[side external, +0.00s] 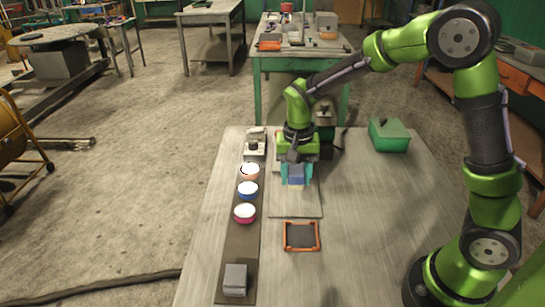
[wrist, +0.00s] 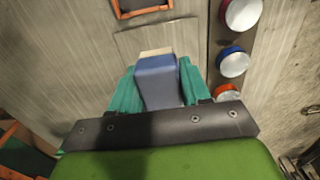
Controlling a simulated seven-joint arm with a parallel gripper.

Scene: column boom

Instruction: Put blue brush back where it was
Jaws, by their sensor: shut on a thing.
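The blue brush (side external: 296,174) is a blue block between the teal fingers of my gripper (side external: 297,180). In the wrist view the brush (wrist: 157,80) has a pale beige strip at its far end, and the fingers (wrist: 157,92) press on its two sides. My gripper is shut on it, over a thin grey plate (side external: 295,208) on the table. I cannot tell whether the brush touches the plate. The plate (wrist: 190,36) also shows beyond the brush in the wrist view.
Left of the plate, a dark strip (side external: 239,243) bears three white-topped round tubs: orange (side external: 250,171), blue (side external: 248,190) and pink (side external: 245,213). A grey block (side external: 235,279) sits at its front end. An orange-rimmed tray (side external: 286,237) lies in front; a green box (side external: 388,134) stands back right.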

